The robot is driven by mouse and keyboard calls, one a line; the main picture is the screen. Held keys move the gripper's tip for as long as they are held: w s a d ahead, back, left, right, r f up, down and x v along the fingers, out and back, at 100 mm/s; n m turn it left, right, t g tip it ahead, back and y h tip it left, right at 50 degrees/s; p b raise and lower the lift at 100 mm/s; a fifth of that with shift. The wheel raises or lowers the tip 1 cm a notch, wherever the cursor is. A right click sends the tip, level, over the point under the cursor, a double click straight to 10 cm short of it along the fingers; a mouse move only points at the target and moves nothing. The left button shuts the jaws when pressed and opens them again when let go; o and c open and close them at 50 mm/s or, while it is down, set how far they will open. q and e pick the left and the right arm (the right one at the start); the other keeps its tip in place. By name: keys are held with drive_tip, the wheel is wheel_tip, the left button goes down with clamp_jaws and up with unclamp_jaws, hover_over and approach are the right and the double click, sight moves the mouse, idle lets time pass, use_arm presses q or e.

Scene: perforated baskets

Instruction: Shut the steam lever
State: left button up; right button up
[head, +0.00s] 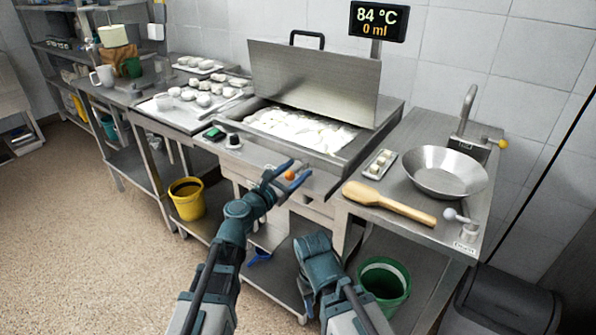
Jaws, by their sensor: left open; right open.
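The steamer (330,160) is a steel basin with its lid up and pale pieces inside. An orange ball knob (290,175) shows at its front edge, probably the steam lever's end; the rest of that lever is hidden by my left gripper. My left gripper (297,169) is open, with its fingers around or just in front of the knob; I cannot tell whether they touch it. My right gripper (306,297) is open and empty, low in front of the counter, partly hidden by its own wrist. A second, grey-knobbed lever (450,215) stands on the right counter beside a small label, too small to read.
A display (378,21) reads 84 °C and 0 ml. A wooden paddle (390,203), a steel bowl (446,171) and a yellow-handled tap (469,105) are at right. A yellow bucket (187,203) and green bucket (384,282) stand low. The floor at left is clear.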

use_arm(q)
clamp_jaws()
idle(1.4)
